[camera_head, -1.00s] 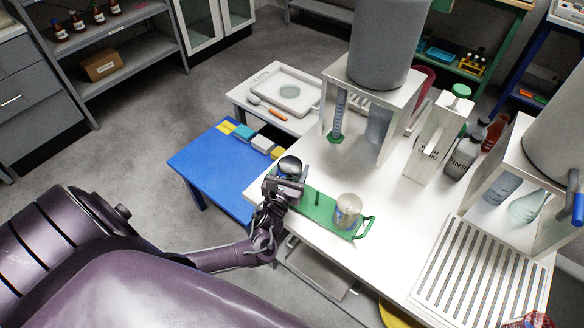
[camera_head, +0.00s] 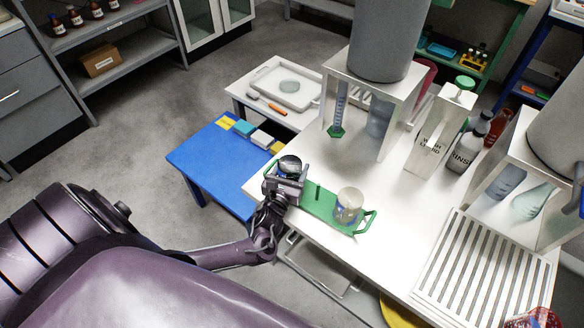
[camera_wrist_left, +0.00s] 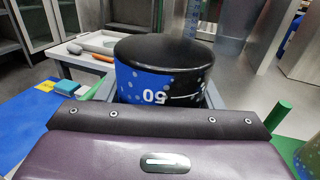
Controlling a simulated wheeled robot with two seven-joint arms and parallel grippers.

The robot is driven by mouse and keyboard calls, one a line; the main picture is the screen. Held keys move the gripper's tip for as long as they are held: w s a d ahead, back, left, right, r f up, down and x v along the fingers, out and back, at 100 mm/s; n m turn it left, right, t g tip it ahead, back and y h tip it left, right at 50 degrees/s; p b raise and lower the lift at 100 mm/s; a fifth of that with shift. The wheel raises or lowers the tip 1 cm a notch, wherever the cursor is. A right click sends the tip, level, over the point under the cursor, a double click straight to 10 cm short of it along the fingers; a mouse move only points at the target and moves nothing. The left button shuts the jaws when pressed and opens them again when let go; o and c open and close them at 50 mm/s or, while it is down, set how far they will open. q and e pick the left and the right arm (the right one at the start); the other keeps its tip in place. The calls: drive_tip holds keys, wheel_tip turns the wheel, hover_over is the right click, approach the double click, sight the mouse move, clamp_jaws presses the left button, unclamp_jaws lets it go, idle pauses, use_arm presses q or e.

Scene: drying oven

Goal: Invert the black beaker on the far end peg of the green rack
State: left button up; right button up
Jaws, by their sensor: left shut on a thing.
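The black beaker (camera_head: 289,164) is upside down at the far left end of the green rack (camera_head: 318,211). In the left wrist view the beaker (camera_wrist_left: 165,72) shows its closed base upward, with a blue patch and an inverted "50". My left gripper (camera_head: 287,184) is shut on the beaker from the near side; its dark edge (camera_wrist_left: 155,118) shows in the left wrist view. The peg under the beaker is hidden, so I cannot tell how far the beaker is seated. A bare green peg (camera_head: 318,190) stands mid-rack. My right gripper is not in view.
A clear beaker (camera_head: 348,204) stands at the rack's right end. A blue table (camera_head: 205,165) adjoins the white bench (camera_head: 390,245) on the left. A white stand (camera_head: 372,95) is behind the rack, with wash bottles farther right.

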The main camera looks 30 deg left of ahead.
use_arm(q)
drive_tip(key=shift+f, duration=0.2)
drive_tip(key=o, duration=1.2)
drive_tip(key=shift+c, duration=0.2)
drive_tip(key=v, duration=0.8)
drive_tip(key=shift+w, duration=0.1)
drive_tip(key=shift+f, duration=0.1)
